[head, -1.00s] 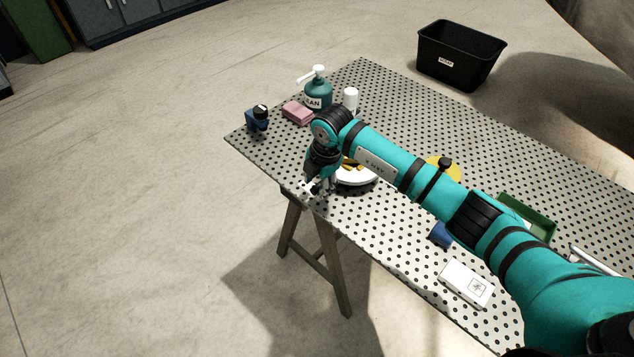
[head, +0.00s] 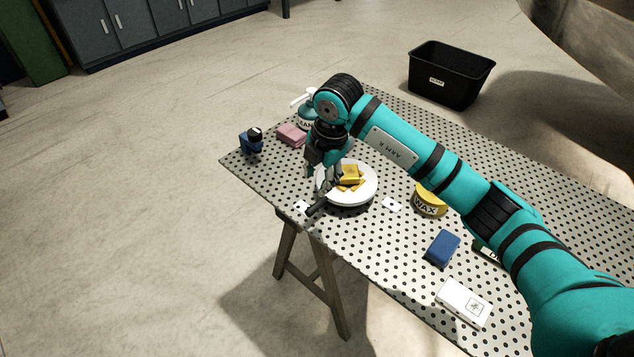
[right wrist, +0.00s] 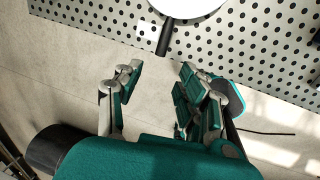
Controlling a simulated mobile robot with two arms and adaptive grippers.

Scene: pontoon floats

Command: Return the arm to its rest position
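My right arm reaches over the perforated table from the right. Its gripper (head: 322,187) is above the near left part of the table, by a round white dish (head: 349,198) with a black handle (head: 316,209) and yellow pieces (head: 350,176) in it. In the right wrist view the fingers (right wrist: 160,92) stand apart with nothing between them. The dish's rim (right wrist: 190,8) and handle (right wrist: 164,38) show beyond the fingertips, apart from them. My left gripper is not in view.
On the perforated table (head: 395,260) are a yellow wax tin (head: 429,204), a blue block (head: 442,248), a white box (head: 463,302), a pink block (head: 291,134), a blue item (head: 250,142) and a teal bottle (head: 306,121) partly hidden by my arm. A black bin (head: 450,78) stands on the floor behind.

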